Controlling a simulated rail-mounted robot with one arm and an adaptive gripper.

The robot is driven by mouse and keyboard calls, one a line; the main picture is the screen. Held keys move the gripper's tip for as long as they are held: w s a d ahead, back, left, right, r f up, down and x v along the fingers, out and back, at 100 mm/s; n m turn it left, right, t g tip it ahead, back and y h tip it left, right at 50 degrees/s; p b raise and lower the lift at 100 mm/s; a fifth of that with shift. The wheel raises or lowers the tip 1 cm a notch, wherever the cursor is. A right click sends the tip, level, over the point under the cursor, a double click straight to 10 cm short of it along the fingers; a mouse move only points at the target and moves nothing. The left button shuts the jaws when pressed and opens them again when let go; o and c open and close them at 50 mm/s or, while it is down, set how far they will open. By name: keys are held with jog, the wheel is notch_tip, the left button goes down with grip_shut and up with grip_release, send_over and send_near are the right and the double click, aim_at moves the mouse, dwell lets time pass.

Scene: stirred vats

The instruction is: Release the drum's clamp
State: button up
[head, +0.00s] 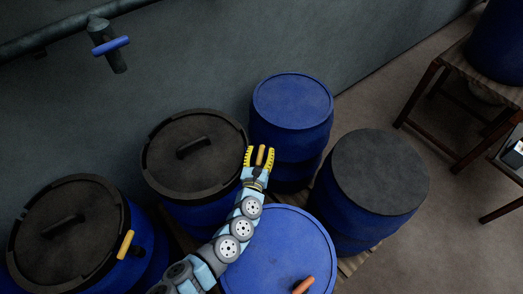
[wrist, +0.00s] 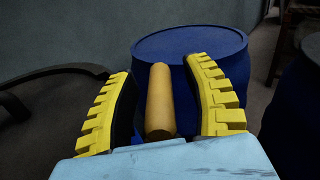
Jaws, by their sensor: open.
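A blue drum with a black lid (head: 190,158) and a bar handle on top stands in the middle left of the head view. A yellow-orange clamp lever (head: 261,155) shows by this drum's right rim, and as an upright cylinder in the wrist view (wrist: 160,102). My gripper (head: 259,157) has its yellow toothed fingers open on both sides of the lever. The wrist view shows my gripper (wrist: 171,95) with gaps between the lever and both fingers. The lever's base is hidden behind my gripper, so its joint to the drum cannot be seen.
A blue-lidded drum (head: 292,100) stands just beyond my gripper. A grey-topped drum (head: 380,170) is at right, and a blue drum (head: 280,250) with an orange handle in front. Another black-lidded drum (head: 65,232) with a yellow lever stands left. A pipe valve (head: 110,45) is on the wall.

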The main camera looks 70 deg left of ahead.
jog(key=shift+w+a, duration=0.2)
jog(key=shift+a, duration=0.1)
jog(key=shift+c, duration=0.2)
grip_shut()
